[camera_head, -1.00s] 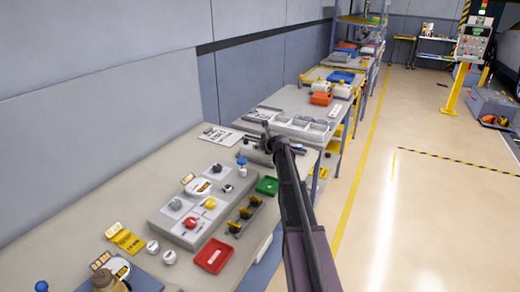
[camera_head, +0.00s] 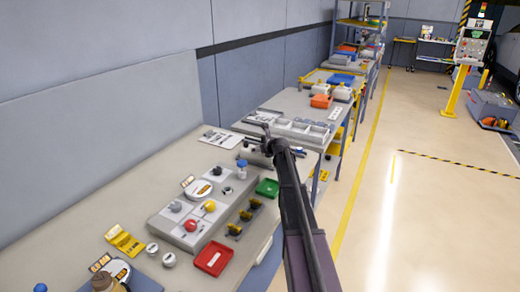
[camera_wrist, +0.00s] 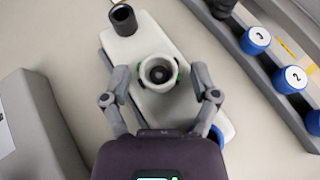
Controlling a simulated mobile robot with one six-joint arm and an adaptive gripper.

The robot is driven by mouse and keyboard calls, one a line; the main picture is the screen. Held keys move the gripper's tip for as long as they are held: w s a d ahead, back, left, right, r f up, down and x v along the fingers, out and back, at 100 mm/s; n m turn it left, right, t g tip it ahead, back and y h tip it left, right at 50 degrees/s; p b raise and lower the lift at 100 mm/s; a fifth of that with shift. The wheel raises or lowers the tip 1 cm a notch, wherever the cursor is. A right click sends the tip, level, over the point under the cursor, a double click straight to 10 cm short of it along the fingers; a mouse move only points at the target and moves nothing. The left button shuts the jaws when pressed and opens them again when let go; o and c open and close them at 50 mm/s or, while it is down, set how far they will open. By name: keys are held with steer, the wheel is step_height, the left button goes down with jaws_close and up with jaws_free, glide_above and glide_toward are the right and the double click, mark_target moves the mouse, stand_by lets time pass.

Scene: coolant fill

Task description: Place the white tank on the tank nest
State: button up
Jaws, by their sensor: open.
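My gripper (camera_wrist: 157,92) is open in the wrist view. Its two fingers stand on either side of a round white neck with a dark hole (camera_wrist: 158,72), apparently the white tank seen from above. Green shows at the neck's sides. The neck is over a long white body or plate (camera_wrist: 145,35), which carries a black cylinder (camera_wrist: 123,18) at its far end and a blue part (camera_wrist: 215,135) at its near right. I cannot tell whether the fingers touch the neck. I cannot make out the nest.
A grey rail with numbered blue caps (camera_wrist: 257,38) runs along the right in the wrist view. A grey block (camera_wrist: 38,125) is at left. In the head view, a grey switch panel (camera_head: 198,208), a red tray (camera_head: 212,257) and a green tray (camera_head: 267,187) lie on the bench.

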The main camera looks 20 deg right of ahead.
steer(key=shift+r, duration=0.1)
steer(key=shift+s+r, duration=0.15)
steer(key=p+v, duration=0.6)
steer(key=v, duration=0.5)
steer(key=shift+s, duration=0.3)
steer(key=shift+d, duration=0.1)
